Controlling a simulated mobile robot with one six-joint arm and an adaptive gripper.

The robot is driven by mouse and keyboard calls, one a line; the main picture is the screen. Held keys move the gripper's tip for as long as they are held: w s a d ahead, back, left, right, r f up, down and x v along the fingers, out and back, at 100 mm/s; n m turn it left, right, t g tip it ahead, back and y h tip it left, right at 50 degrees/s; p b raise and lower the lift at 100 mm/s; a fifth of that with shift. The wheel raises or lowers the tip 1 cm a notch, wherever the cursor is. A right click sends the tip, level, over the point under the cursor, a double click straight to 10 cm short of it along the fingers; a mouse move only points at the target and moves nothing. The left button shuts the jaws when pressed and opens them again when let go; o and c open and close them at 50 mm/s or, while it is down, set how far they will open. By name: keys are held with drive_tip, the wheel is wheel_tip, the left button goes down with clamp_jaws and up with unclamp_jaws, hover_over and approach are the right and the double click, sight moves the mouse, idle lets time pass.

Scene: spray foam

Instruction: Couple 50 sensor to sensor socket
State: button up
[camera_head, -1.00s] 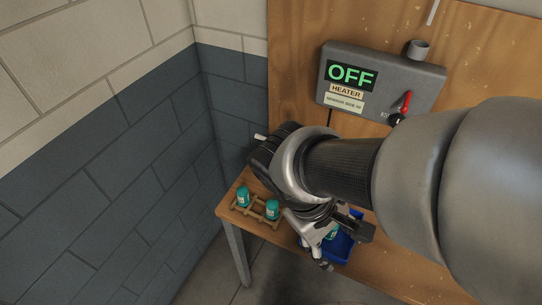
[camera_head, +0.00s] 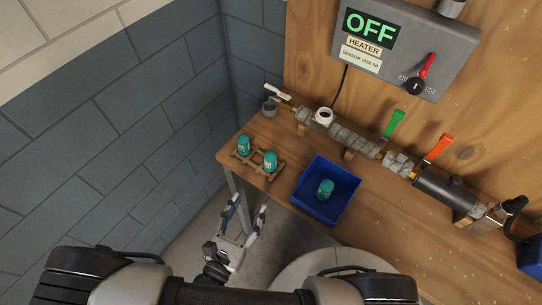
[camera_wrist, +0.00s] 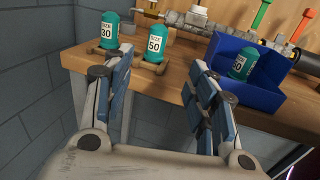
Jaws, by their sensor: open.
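The teal sensor labelled 50 (camera_head: 270,161) stands upright on the right side of a wooden rack; it also shows in the wrist view (camera_wrist: 157,42). The teal sensor labelled 30 (camera_head: 244,145) stands to its left (camera_wrist: 109,30). A white round fitting (camera_head: 324,116) on the pipe looks like the sensor socket. My gripper (camera_head: 249,208) is open and empty, in front of the bench edge. In the wrist view the 50 sensor shows beyond and between the fingers (camera_wrist: 160,68).
The wooden bench (camera_head: 400,246) carries a pipe run with green (camera_head: 395,122) and orange (camera_head: 440,146) valve handles behind the bin. A grey heater box (camera_head: 408,48) reads OFF and SENSOR SIZE 50. A block wall (camera_head: 130,150) stands close on the left.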

sight(268, 165)
drive_tip(key=shift+n+y, duration=0.3)
drive_tip(key=b+x, duration=0.1)
drive_tip(key=x, duration=0.5)
drive_tip(key=b+x, duration=0.1)
drive_tip(key=x, duration=0.5)
drive_tip(key=shift+a+f, duration=0.1)
drive_tip(key=shift+f, duration=0.1)
drive_tip(key=b+x, duration=0.1)
drive_tip(key=x, duration=0.3)
drive_tip(key=shift+f, duration=0.15)
drive_tip(key=shift+w+d+b, duration=0.3)
drive_tip(key=shift+w, duration=0.25)
drive_tip(key=shift+c, duration=0.3)
drive_tip(key=c, duration=1.1)
